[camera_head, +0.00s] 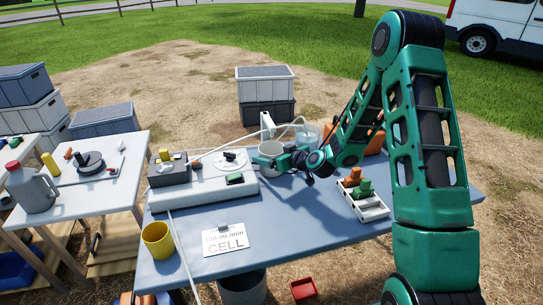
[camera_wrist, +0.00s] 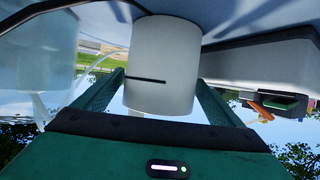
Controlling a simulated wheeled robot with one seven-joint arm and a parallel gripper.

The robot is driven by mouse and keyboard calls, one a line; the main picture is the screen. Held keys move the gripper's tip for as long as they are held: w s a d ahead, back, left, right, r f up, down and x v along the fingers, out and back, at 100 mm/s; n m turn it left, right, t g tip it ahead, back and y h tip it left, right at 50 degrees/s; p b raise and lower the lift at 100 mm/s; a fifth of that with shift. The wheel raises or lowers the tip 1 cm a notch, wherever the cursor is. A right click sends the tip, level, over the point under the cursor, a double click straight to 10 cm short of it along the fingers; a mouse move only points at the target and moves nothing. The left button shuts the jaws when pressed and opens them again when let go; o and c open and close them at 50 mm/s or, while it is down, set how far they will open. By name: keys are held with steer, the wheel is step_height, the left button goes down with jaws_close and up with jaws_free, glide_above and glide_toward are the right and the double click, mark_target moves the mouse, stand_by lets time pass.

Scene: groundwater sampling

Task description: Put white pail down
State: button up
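The white pail (camera_head: 271,149) is at the far middle of the blue table (camera_head: 300,240), beside the right end of the white instrument case. My gripper (camera_head: 268,163) reaches it from the right. In the wrist view, which is upside down, the pail (camera_wrist: 162,65) stands upright between my two fingers (camera_wrist: 161,90). One finger lies close against each side, so the gripper looks shut on it. A short dark mark crosses the pail's wall. Its base is at or very near the tabletop; I cannot tell if it touches.
A clear vessel (camera_head: 308,134) with tubing stands right of the pail. The white instrument case (camera_head: 203,183) is close on the left. A white rack (camera_head: 363,202) with coloured blocks, a yellow cup (camera_head: 157,240) and a CELL card (camera_head: 225,239) are nearer. The table's front middle is clear.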

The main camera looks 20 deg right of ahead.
steer(key=v, duration=1.2)
